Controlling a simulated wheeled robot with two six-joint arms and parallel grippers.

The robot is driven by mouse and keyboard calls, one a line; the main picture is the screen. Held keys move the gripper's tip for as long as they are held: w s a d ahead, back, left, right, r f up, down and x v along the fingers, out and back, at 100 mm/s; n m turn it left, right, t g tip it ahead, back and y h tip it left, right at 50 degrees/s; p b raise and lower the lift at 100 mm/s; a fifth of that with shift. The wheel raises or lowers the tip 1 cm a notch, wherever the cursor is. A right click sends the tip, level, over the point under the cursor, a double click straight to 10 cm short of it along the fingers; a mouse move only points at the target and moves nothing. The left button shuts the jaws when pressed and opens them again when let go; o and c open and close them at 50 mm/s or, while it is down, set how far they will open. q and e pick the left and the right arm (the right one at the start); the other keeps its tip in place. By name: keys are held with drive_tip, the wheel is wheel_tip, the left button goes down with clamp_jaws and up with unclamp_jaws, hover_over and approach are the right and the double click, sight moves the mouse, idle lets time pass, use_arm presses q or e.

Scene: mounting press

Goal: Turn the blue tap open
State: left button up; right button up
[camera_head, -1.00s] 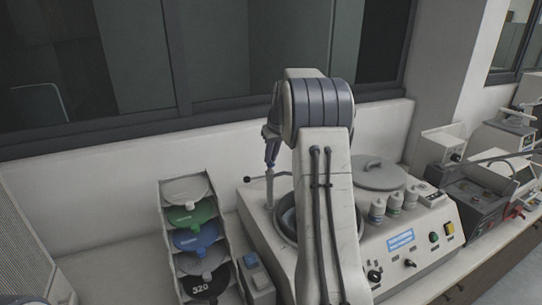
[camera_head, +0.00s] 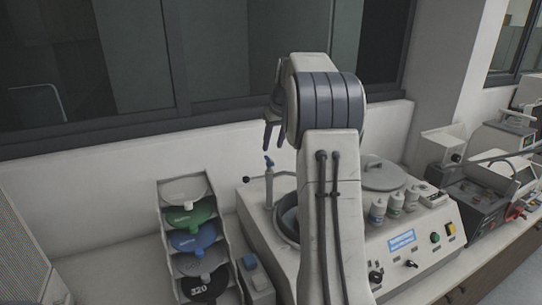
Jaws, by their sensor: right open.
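The blue tap (camera_head: 268,160) is a small blue lever on top of a thin grey upright pipe. The pipe stands at the back left of the grinding machine (camera_head: 419,265), beside its round bowl (camera_head: 287,221). My right gripper (camera_head: 270,145) is open and points down just above the tap, with a small gap visible between the fingers and the lever. Nothing shows between its fingers. My right arm hides part of the bowl and the middle of the machine. My left gripper is not in view.
A rack (camera_head: 230,250) of coloured discs stands left of the machine. Several bottles (camera_head: 396,203) and a round lid (camera_head: 384,175) are on the machine's right. A black rod with a ball end (camera_head: 246,179) projects near the pipe.

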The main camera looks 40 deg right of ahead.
drive_tip(key=v, duration=0.5)
idle(0.4)
drive_tip(key=s+a+f+n+g+y+b, duration=0.15)
drive_tip(key=a+f, duration=0.25)
drive_tip(key=a, duration=0.9)
drive_tip(key=s+a+f+n+y+b, duration=0.1)
drive_tip(key=a+f+n, duration=0.15)
drive_tip(key=a, duration=0.95)
drive_tip(key=s+a+f+n+g+b, duration=0.1)
drive_tip(key=s+a+f, duration=0.3)
drive_tip(key=s+a, duration=0.25)
drive_tip(key=s+a+f+n+b, duration=0.1)
drive_tip(key=s+a+f+n, duration=0.1)
drive_tip(key=s+a+f, duration=0.4)
drive_tip(key=s+a+f+n+g, duration=0.1)
drive_tip(key=s+a+f, duration=0.1)
drive_tip(key=s, duration=0.6)
drive_tip(key=s+a+f+n+g+b, duration=0.1)
drive_tip(key=s+a+f, duration=0.1)
drive_tip(key=s+f, duration=0.3)
drive_tip(key=s, duration=0.3)
drive_tip(key=shift+a+n, duration=0.25)
drive_tip(key=shift+n, duration=0.15)
drive_tip(key=shift+h, duration=0.25)
